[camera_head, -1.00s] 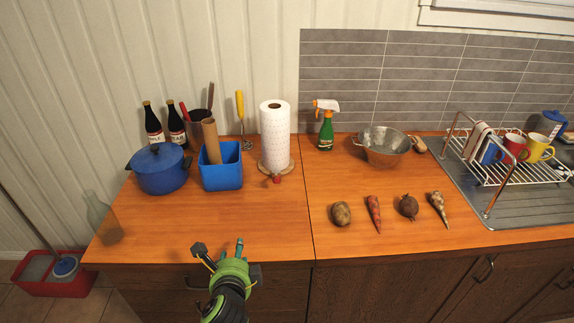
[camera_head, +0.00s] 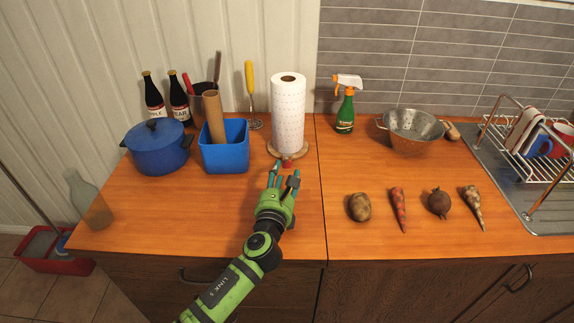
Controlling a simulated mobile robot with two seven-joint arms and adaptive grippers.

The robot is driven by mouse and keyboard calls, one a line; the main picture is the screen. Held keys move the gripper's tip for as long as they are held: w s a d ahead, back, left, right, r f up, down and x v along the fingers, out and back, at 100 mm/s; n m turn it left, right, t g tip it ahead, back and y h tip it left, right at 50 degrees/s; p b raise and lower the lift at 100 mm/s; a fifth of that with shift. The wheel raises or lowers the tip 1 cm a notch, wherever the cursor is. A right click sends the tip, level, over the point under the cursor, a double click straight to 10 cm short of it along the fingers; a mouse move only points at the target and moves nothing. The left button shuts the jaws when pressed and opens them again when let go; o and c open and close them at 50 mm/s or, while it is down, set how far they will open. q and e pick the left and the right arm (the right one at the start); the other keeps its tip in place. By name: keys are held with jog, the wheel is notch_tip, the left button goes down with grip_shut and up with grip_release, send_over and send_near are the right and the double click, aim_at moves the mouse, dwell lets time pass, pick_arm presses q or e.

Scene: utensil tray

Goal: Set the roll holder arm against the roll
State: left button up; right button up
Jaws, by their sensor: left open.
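The paper towel roll (camera_head: 288,112) stands upright on its round wooden holder base (camera_head: 302,154) at the back of the counter. A small red part (camera_head: 287,162), which looks like the end of the holder arm, shows at the front of the base, low down. My left gripper (camera_head: 284,173) is open, with its fingertips just in front of this red part. I cannot tell whether a fingertip touches it. The rest of the holder arm is not clear to see. My right gripper is not in view.
A blue bin (camera_head: 224,158) with a cardboard tube (camera_head: 215,116) and a blue pot (camera_head: 158,158) stand left of the roll. A spray bottle (camera_head: 346,112) and a colander (camera_head: 412,136) stand right. Several vegetables lie at the front right. The front left counter is mostly clear.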

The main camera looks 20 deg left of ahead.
aim_at(286, 164)
pick_arm(q)
jog(key=w, duration=0.4)
jog(key=shift+a+f, duration=0.15)
jog(key=shift+a, duration=0.1)
jog(key=shift+w, duration=0.25)
grip_shut()
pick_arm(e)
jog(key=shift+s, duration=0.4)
pick_arm(q)
jog(key=shift+w+r, duration=0.15)
jog(key=shift+r, duration=0.15)
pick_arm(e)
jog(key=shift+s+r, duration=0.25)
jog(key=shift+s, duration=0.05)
pick_arm(q)
jog(key=shift+r+p, duration=0.2)
jog(key=shift+p, duration=0.15)
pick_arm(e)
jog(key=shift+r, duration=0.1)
